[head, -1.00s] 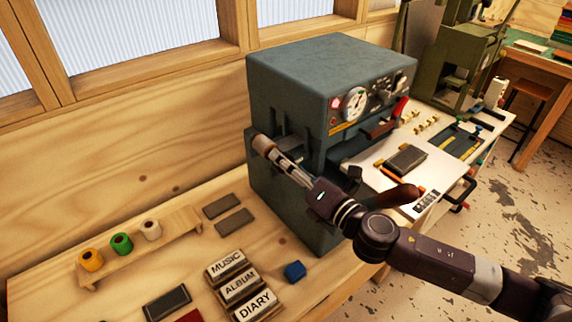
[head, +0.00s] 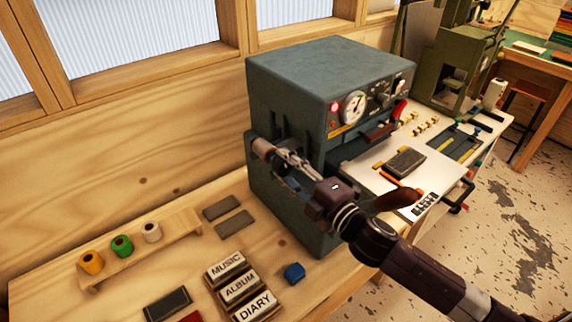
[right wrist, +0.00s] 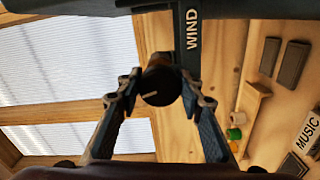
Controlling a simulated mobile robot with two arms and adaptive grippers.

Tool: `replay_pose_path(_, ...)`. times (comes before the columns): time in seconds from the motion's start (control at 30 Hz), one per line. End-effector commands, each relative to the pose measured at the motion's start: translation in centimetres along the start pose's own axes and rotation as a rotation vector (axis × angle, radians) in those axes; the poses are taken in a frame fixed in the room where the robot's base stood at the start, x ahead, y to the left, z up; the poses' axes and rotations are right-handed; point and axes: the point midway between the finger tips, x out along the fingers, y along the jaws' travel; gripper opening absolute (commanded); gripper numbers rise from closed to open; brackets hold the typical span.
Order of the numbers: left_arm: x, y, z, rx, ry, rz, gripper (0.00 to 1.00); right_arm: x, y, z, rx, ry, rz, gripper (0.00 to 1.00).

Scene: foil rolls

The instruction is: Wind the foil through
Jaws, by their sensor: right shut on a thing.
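A blue-grey press (head: 320,70) with a dial and levers stands on the bench. On its left side is a brown-ended winding knob (head: 262,146). In the right wrist view the dark round knob (right wrist: 160,86) with a pale mark sits between the fingertips, below a bar lettered WIND (right wrist: 193,30). My right gripper (head: 274,152) is shut on this knob; it also shows in the right wrist view (right wrist: 161,92). Orange (head: 91,262), green (head: 122,246) and white (head: 152,232) foil rolls stand on a wooden rack. My left gripper is not in view.
Title blocks reading MUSIC, ALBUM and DIARY (head: 240,287), a blue cube (head: 294,273) and dark slabs (head: 234,223) lie on the bench. A dark block (head: 404,163) lies on the white table (head: 370,172). A green machine (head: 465,65) stands behind.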

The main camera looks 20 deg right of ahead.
Motion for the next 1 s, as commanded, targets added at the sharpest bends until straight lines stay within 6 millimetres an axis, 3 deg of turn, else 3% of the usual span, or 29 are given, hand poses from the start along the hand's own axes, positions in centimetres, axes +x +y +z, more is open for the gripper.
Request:
replay_pose_path(0.3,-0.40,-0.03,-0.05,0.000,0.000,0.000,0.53,-0.02,-0.12,0.09,0.115,-0.003,-0.002,0.10)
replay_pose_path(0.83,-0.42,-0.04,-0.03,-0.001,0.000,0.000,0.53,-0.02,-0.18,0.10,0.133,-0.003,-0.002,0.10)
replay_pose_path(0.87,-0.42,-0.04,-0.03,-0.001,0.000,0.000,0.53,-0.02,-0.18,0.10,0.133,-0.003,-0.002,0.38)
replay_pose_path(1.0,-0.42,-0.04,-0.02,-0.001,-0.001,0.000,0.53,-0.02,-0.15,0.07,0.133,-0.002,-0.002,0.53)
